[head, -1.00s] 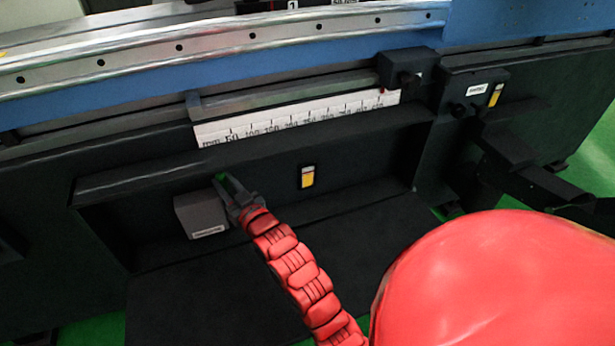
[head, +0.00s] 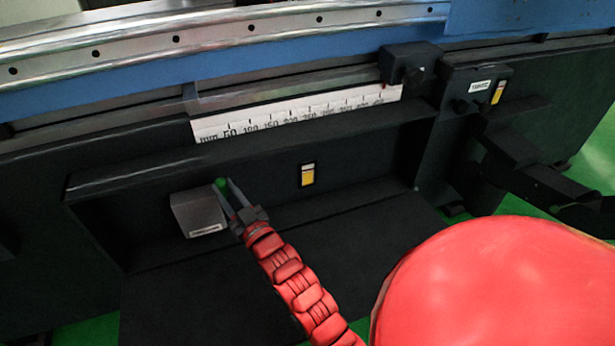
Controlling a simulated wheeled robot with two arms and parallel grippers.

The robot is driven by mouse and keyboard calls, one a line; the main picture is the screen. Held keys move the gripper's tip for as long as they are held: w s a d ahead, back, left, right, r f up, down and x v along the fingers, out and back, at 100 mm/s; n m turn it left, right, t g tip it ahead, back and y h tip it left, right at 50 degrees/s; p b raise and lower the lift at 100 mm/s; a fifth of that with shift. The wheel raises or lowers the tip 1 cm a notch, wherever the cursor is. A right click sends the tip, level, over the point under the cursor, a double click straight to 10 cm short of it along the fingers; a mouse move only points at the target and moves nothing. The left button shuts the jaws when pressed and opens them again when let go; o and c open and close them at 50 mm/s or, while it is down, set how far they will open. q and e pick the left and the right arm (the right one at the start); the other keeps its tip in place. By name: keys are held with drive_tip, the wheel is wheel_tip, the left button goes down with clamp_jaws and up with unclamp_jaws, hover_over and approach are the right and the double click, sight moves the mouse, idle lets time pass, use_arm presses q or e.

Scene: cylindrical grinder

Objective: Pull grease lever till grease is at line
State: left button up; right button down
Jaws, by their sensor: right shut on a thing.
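The grease lever shows as a green knob (head: 222,184) beside a grey box (head: 198,213) with a small label on the machine's dark front. My right gripper (head: 227,188) is shut on the lever at the green knob; its fingers hide most of the lever. A small grease gauge (head: 308,174) with a yellow fill and a pale top is set in the dark panel to the right. Its line is too small to make out. My left gripper is not in view.
A white millimetre scale (head: 290,113) runs above the recess. A second labelled box (head: 477,88) with a yellow gauge (head: 498,92) is at the upper right. A dark bracket (head: 545,180) juts out at the right. A dark ledge (head: 270,150) overhangs the lever.

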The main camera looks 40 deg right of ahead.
drive_tip(key=shift+s+a+f, duration=0.1)
drive_tip(key=shift+s+f, duration=0.15)
drive_tip(key=shift+f, duration=0.05)
drive_tip(key=shift+s+r+t, duration=0.1)
drive_tip(key=shift+s+t, duration=0.05)
drive_tip(key=shift+t, duration=0.15)
drive_tip(key=shift+s+a+f+n+t+b, duration=0.15)
drive_tip(key=shift+s+f+n+t+b, duration=0.25)
drive_tip(key=shift+b, duration=0.5)
drive_tip(key=shift+s+a+f+t+y+b, duration=0.2)
drive_tip(key=shift+s+t+y+b, duration=0.2)
drive_tip(key=shift+s, duration=0.15)
